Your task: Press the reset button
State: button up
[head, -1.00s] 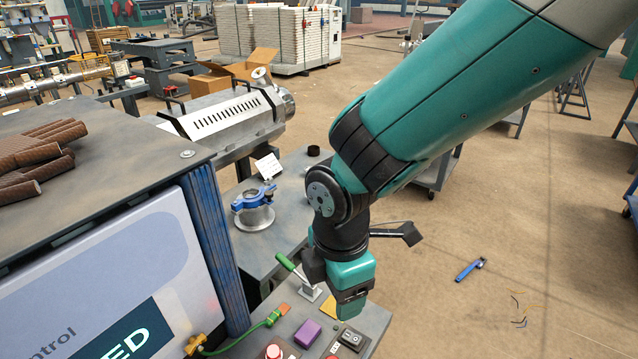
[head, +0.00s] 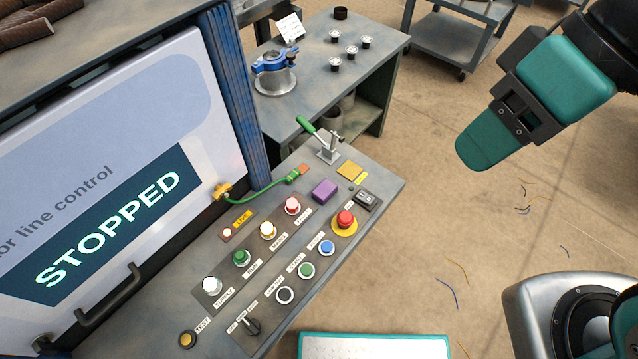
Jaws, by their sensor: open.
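The control panel (head: 335,285) carries several round buttons. A red mushroom button (head: 345,219) on a yellow ring sits just beyond the blue one. My gripper (head: 483,148) hangs over the floor, right of the panel and well apart from every button. It is open, with nothing seen in it; its fingers are seen only partly.
A screen (head: 115,235) reading STOPPED stands left of the panel. A green-handled lever (head: 307,126), a purple block (head: 324,190) and a black rocker switch (head: 366,200) are at the panel's far end. A table (head: 375,60) with a blue clamp (head: 275,61) stands behind.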

aim_at(326, 246)
jog(key=z, duration=0.05)
jog(key=k, duration=0.5)
jog(key=u, duration=0.4)
jog(key=i, duration=0.4)
jog(key=u, duration=0.4)
